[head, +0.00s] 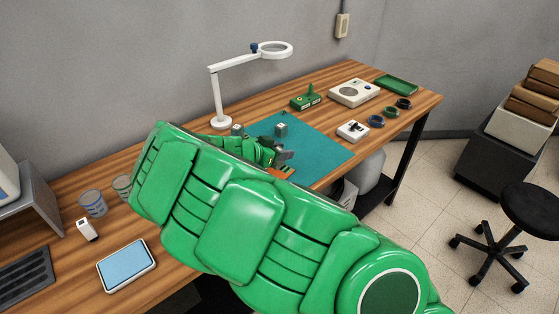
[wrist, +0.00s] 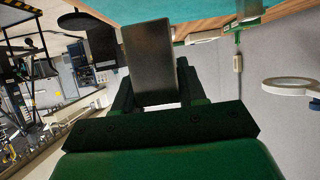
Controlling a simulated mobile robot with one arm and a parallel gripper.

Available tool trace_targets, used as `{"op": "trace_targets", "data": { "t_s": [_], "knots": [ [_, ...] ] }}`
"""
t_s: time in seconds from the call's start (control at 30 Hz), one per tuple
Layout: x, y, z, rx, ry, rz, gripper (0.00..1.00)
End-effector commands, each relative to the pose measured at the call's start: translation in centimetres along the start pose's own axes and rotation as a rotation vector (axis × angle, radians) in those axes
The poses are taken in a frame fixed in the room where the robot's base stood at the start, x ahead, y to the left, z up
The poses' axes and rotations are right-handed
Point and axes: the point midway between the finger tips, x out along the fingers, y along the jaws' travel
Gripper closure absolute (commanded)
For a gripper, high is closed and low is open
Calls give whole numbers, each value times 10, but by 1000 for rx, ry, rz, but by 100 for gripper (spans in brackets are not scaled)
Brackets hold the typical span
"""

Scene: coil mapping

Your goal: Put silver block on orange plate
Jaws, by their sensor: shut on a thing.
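My gripper (wrist: 150,85) is shut on the silver block (wrist: 149,62), which looks dark grey and flat-faced in the wrist view and sits between the two dark fingers. In the head view my gripper (head: 279,157) is small and partly hidden by my green arm, above the near part of the teal mat. The orange plate (head: 283,172) shows only as a small strip just below the gripper, mostly covered by my arm. I cannot tell whether the block touches it.
Small grey cubes (head: 281,129) stand on the teal mat (head: 318,150). A white magnifier lamp (head: 220,121) stands behind left.

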Motion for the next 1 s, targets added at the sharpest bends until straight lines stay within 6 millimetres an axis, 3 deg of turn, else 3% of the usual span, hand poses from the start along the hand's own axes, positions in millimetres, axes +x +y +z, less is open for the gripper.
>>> {"op": "trace_targets", "data": {
  "t_s": [0.27, 0.57, 0.8, 1.0],
  "knots": [
    [16, -14, 15, -2, -1, -1, 98],
    [23, -20, 21, -1, -2, 1, 98],
    [35, -20, 46, -3, -2, 2, 98],
    [36, -20, 48, 0, 0, 0, 98]
  ]
}}
